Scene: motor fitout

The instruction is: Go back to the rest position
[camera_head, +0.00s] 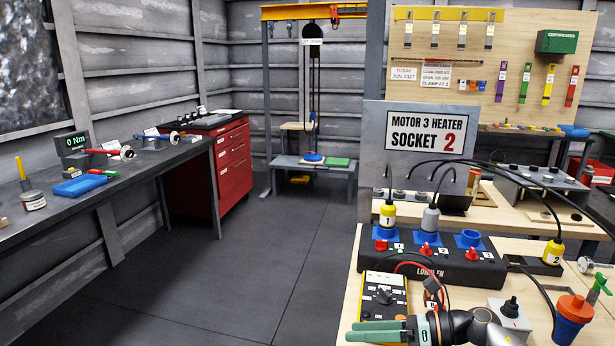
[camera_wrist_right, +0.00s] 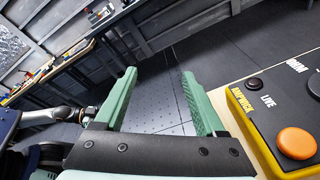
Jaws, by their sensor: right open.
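My right gripper (camera_head: 352,331) is low in the head view, at the front left edge of the wooden workbench (camera_head: 349,300). Its green fingers point left, in front of the yellow tester (camera_head: 370,283). In the right wrist view, the two green fingers (camera_wrist_right: 158,85) stand apart with only floor showing between them, so it is open and empty. A yellow and black box with an orange button (camera_wrist_right: 297,143) lies to the right of the fingers in that view. My left gripper does not show in the head view.
The socket block (camera_head: 440,262) holds a yellow plug (camera_head: 387,215) and a grey plug (camera_head: 430,219); its right socket (camera_head: 469,238) is empty. Another yellow plug (camera_head: 553,252) stands on the right. The floor (camera_head: 250,270) is clear.

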